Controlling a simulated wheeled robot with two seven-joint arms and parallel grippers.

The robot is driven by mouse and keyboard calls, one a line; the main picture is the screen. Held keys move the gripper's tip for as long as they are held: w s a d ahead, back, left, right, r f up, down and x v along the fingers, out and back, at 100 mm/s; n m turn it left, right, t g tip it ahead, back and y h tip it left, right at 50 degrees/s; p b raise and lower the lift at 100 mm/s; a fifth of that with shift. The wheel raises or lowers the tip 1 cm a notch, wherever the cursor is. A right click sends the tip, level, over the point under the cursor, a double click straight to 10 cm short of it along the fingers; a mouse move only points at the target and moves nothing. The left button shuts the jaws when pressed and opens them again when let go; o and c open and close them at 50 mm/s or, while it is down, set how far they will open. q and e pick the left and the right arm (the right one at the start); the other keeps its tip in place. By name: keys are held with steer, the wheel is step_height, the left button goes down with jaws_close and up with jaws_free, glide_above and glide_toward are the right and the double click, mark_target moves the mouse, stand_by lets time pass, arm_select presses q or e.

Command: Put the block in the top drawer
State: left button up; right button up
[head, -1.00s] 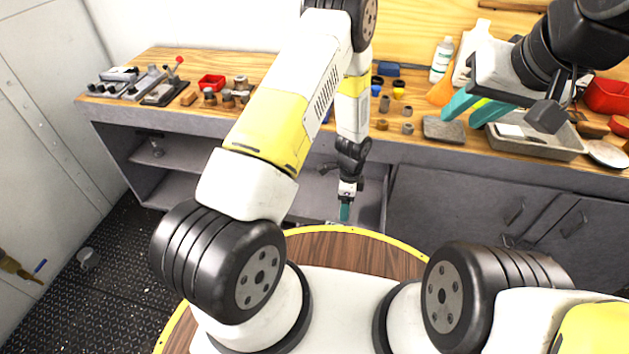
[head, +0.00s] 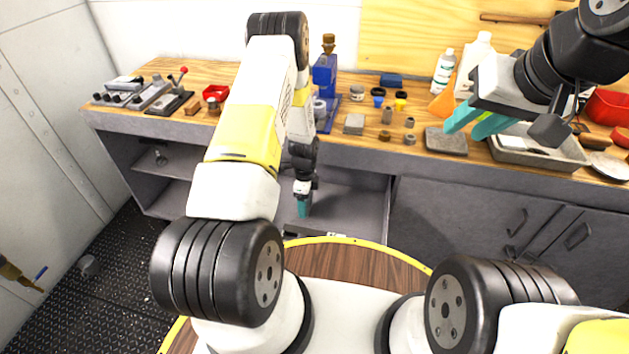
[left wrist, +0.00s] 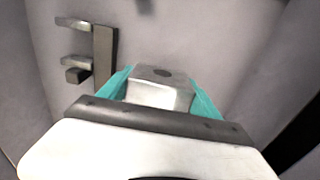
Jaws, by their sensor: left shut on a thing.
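My left gripper (head: 303,207) reaches down in front of the bench, over the grey open compartment (head: 345,208) below the worktop, which looks like a pulled-out drawer. In the left wrist view its teal fingers (left wrist: 160,92) are shut on a grey block (left wrist: 152,92) with a dark round mark on top. Grey walls surround the block there; whether it touches any surface I cannot tell. In the head view the block is too small to make out. My right gripper (head: 463,131) is above the bench's right part, its teal fingers apart and empty.
The wooden worktop (head: 222,75) holds a blue stand (head: 325,77), a grey slab (head: 446,141), a grey tray (head: 500,152), bottles and several small parts. Closed cupboard doors (head: 450,215) are at right. A dark bar with metal brackets (left wrist: 103,55) is left of the block.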

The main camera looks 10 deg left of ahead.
arm_select(q)
steer(key=shift+f, duration=1.1)
steer(key=shift+f, duration=0.15)
steer(key=o, duration=1.9)
